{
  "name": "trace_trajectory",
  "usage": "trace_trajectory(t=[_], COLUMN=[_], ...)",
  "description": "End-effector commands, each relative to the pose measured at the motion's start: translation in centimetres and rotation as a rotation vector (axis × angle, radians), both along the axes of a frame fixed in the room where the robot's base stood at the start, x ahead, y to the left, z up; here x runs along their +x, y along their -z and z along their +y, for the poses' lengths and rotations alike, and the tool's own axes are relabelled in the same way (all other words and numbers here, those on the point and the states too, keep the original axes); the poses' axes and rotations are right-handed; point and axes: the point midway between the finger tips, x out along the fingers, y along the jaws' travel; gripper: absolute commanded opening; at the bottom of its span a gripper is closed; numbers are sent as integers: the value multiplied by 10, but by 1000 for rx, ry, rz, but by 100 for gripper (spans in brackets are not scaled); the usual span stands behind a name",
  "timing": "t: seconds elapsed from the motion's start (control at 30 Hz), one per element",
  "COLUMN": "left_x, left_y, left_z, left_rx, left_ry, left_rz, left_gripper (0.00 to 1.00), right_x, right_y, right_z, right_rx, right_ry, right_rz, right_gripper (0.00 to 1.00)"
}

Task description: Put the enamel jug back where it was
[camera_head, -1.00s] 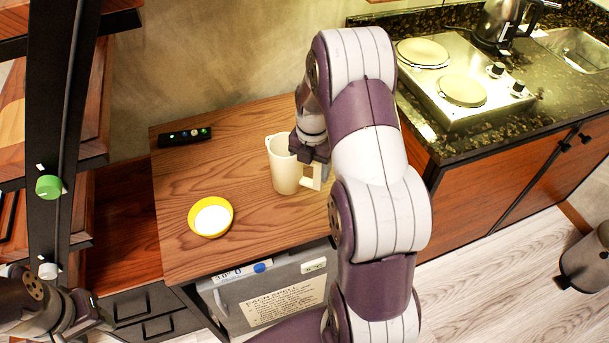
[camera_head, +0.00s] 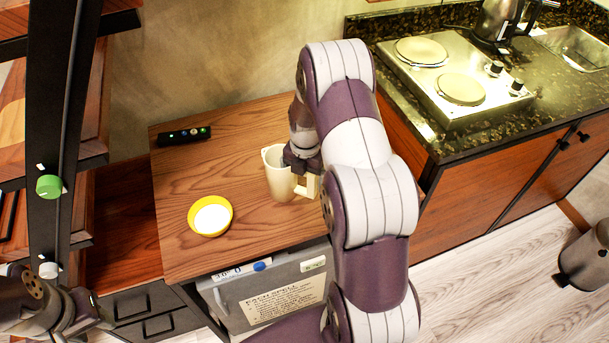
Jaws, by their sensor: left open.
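The cream enamel jug (camera_head: 279,178) is upright over the right part of the wooden tabletop (camera_head: 240,150), its handle (camera_head: 312,187) towards the right. My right gripper (camera_head: 302,166) is at the jug's handle side and appears shut on it; the fingertips are partly hidden. I cannot tell whether the jug's base touches the wood. My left gripper (camera_head: 95,315) is at the lower left, away from the jug, open and with nothing seen in it.
A yellow bowl with white contents (camera_head: 211,216) stands left of the jug. A black remote-like strip (camera_head: 184,136) lies at the back left. A hob (camera_head: 455,85) and kettle (camera_head: 497,22) are on the counter at right. A dark ladder-like post (camera_head: 55,150) rises at left.

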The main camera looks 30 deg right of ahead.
Motion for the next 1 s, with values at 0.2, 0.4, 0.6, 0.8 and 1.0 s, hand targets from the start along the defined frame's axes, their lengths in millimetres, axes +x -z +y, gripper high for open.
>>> trace_trajectory(t=[0.2, 0.4, 0.6, 0.8, 1.0], left_x=[0, 0, 0, 0, 0], left_y=[-3, 1, 3, 3, 3], left_z=[0, 0, 0, 0, 0], left_rx=[0, 0, 0, 0, 0], left_ry=[0, 0, 0, 0, 0], left_rz=[0, 0, 0, 0, 0], left_gripper=[43, 43, 43, 43, 43], right_x=[0, 0, 0, -3, -37], right_y=[-7, -52, -101, -124, -129], right_z=[0, -1, -1, 4, 68], right_rx=[0, -2, -1, -1, 9], right_ry=[0, 0, 1, 49, 695], right_rz=[-1, -6, -4, -3, -29], right_gripper=[96, 96, 96, 96, 96])
